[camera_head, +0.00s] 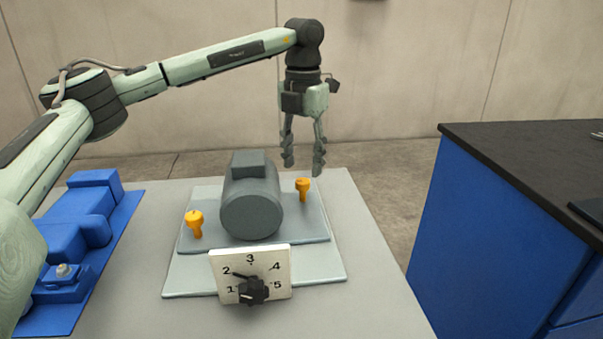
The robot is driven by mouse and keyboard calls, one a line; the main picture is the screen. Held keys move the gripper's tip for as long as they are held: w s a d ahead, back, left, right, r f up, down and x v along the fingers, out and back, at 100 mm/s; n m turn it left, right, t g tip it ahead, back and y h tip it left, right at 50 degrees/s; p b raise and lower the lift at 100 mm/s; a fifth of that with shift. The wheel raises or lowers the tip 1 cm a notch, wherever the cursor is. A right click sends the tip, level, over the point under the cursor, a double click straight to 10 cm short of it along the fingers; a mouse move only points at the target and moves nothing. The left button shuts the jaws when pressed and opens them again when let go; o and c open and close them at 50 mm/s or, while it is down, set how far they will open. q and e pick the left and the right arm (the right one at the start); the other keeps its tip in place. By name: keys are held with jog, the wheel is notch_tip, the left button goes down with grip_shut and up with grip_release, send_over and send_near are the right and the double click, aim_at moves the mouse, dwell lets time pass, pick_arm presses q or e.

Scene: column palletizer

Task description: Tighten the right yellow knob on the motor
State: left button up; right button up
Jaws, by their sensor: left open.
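The grey motor (252,205) sits on a grey stepped base (318,224) on the light grey table. The right yellow knob (303,187) stands upright beside the motor's right side. The left yellow knob (195,223) stands at the motor's left. My left gripper (303,170) points down with its fingers apart and empty. In the picture its fingertips are just above and around the height of the right knob's top; contact cannot be told. My right gripper is not in view.
A white dial panel (280,262) with numbers and a black knob (252,291) stands before the motor. A blue fixture (85,215) lies at the left. A blue cabinet (480,230) with a dark top stands at the right, across a gap. The table's right front is clear.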

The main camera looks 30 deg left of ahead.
aim_at(303, 181)
pick_arm(q)
jog(key=shift+f, duration=1.95)
grip_shut()
